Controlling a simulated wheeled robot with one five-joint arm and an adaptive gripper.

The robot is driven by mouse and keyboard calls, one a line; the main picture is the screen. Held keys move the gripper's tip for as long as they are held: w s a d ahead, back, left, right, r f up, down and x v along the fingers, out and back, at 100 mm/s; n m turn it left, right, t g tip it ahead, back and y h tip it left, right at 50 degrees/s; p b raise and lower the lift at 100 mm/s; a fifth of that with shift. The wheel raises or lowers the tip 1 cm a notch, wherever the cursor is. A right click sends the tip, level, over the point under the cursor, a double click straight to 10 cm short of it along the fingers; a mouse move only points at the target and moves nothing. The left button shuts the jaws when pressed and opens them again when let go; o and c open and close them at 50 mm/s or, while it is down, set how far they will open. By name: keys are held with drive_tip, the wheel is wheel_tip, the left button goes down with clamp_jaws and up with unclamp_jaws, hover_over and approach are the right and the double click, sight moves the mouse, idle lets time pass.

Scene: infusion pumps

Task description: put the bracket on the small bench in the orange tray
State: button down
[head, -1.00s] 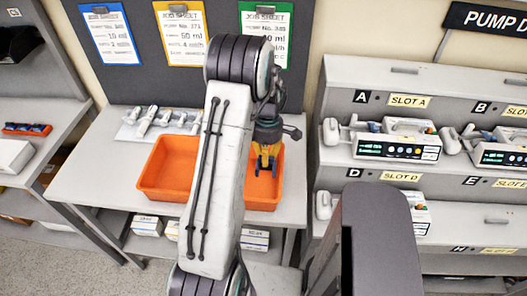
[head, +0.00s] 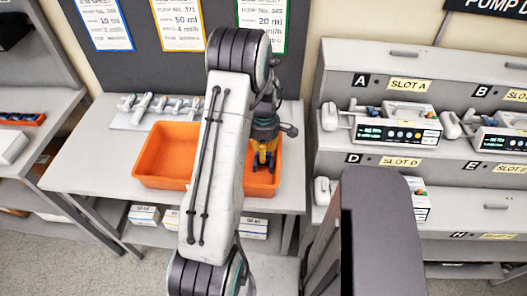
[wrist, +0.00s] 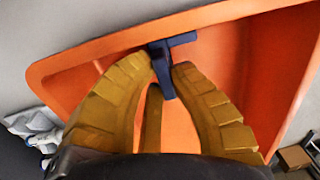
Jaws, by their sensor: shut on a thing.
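The orange tray (head: 160,178) stands on the small grey bench (head: 85,165), partly hidden behind my arm in the head view. My gripper (head: 264,163) points down over the right part of the tray. In the wrist view its yellow fingers (wrist: 165,72) are closed on a blue bracket (wrist: 178,42). The orange tray (wrist: 215,60) lies below and around the bracket in that view. I cannot tell whether the bracket touches the tray floor.
White clamp-like parts (head: 160,105) lie in a row on the bench behind the tray. A pump rack (head: 345,85) with several pumps stands to the right. Boxes (head: 144,214) sit on the shelf under the bench. Another shelf unit (head: 60,105) is at the left.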

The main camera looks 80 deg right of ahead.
drive_tip(key=shift+f+b, duration=0.55)
drive_tip(key=shift+f, duration=0.05)
idle(0.4)
drive_tip(key=c, duration=1.2)
unclamp_jaws()
drive_tip(key=shift+r, duration=0.15)
wheel_tip(320, 180, up, 12)
drive_tip(key=shift+d, duration=0.35)
